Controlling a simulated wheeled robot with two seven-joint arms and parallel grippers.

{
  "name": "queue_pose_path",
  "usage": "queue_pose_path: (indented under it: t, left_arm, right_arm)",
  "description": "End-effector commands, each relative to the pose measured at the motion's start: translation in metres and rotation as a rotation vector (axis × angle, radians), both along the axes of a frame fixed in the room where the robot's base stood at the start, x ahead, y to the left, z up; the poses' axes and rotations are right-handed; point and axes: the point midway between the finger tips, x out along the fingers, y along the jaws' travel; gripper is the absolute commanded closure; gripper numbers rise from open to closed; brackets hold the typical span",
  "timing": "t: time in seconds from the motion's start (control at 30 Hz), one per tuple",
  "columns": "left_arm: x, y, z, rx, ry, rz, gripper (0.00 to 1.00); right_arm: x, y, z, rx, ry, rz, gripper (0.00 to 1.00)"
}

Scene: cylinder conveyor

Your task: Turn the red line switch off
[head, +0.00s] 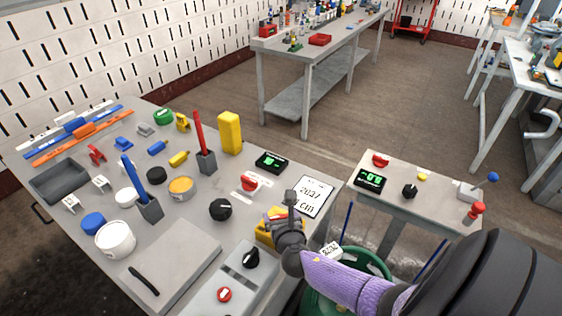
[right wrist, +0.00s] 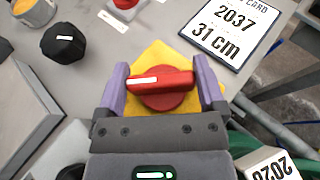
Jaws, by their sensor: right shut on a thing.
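The red line switch is a red rotary knob (right wrist: 163,88) on a yellow box (right wrist: 152,59), with a white mark on its bar handle. In the right wrist view the bar lies across the picture, its right end slightly higher. In the head view the yellow box (head: 265,238) stands near the table's right edge, and the knob is partly hidden by my gripper. My right gripper (right wrist: 163,85) is shut on the red knob, with one purple finger at each end of the bar. It also shows in the head view (head: 279,219). My left gripper is not in view.
A card reading 2037, 31 cm (head: 314,196) lies beside the switch. A black knob (head: 220,209), another red knob (head: 250,183) and a panel with a black dial (head: 251,258) are close by. A green bin (head: 368,262) stands below the table edge.

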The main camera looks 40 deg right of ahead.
Motion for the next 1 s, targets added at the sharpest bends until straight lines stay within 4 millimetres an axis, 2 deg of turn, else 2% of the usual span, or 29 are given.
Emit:
queue_pose_path:
  t: [0.33,0.37,0.4,0.63,0.73,1.0]
  left_arm:
    - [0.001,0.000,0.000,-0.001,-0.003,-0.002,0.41]
    - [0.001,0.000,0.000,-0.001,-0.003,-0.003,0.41]
    - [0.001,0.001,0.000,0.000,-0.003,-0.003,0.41]
    - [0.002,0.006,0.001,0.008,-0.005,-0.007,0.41]
    - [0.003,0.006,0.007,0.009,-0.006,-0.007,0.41]
    - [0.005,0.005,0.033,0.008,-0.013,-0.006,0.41]
  right_arm:
    - [0.000,0.000,0.000,0.003,-0.001,-0.003,0.71]
    - [0.000,0.000,0.000,0.003,-0.001,-0.003,0.08]
    - [0.000,0.000,0.000,0.003,-0.001,-0.003,0.00]
    - [-0.001,0.000,0.000,0.001,0.000,-0.003,0.00]
    - [-0.008,0.004,0.005,0.003,0.001,-0.001,0.00]
    - [-0.054,0.031,0.029,0.003,0.002,0.000,0.00]
